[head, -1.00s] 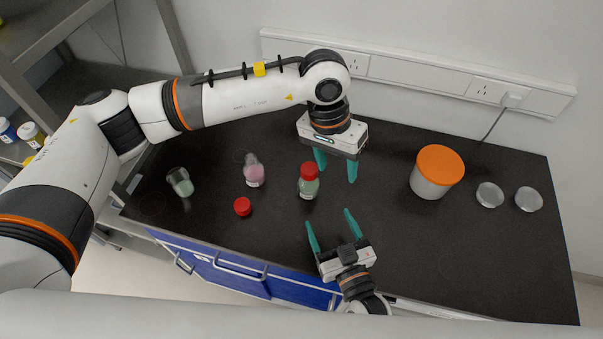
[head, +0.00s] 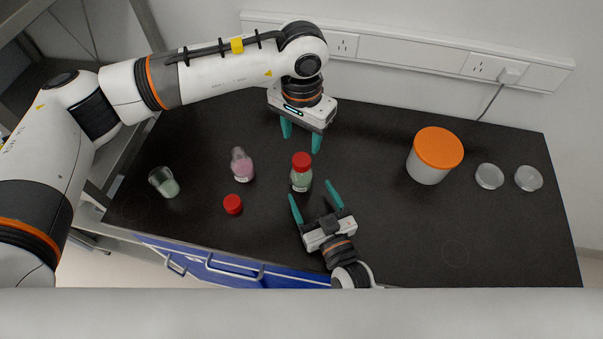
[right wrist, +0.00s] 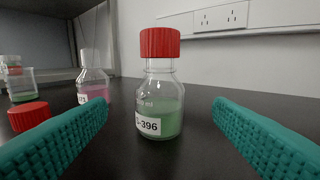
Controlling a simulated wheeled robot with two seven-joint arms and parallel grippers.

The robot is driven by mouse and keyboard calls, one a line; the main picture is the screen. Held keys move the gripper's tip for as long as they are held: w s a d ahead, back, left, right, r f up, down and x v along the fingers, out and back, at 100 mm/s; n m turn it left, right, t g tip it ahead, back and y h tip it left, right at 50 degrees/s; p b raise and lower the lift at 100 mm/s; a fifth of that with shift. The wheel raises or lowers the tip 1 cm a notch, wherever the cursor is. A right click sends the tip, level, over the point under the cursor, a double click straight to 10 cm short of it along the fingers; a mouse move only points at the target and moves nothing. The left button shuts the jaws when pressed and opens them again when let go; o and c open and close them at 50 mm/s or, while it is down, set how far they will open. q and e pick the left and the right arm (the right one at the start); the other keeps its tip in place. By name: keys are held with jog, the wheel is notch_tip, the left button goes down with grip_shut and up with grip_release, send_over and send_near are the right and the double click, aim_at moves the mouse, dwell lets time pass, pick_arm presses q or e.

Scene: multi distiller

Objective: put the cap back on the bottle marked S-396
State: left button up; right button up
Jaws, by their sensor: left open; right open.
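The bottle marked S-396 (head: 301,181) stands upright on the dark bench and holds green liquid. Its label reads S-396 in the right wrist view (right wrist: 160,118). A red cap (head: 301,160) sits level on its neck, also in the right wrist view (right wrist: 160,43); I cannot tell how tightly. My right gripper (head: 313,203) is open and low in front of the bottle, which appears between its fingers in the right wrist view, without visible contact. My left gripper (head: 301,138) is open and empty, behind and above the bottle.
A pink-liquid bottle (head: 243,168) without a cap stands to the left, with a second red cap (head: 233,204) on the bench before it. A beaker (head: 164,182) is farther left. An orange-lidded tub (head: 428,172) and two clear round dishes (head: 489,176) (head: 528,178) stand right.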

aim_at(299, 168)
jog(key=x, duration=0.8)
jog(key=shift+w+a, duration=0.15)
jog(key=shift+w, duration=0.15)
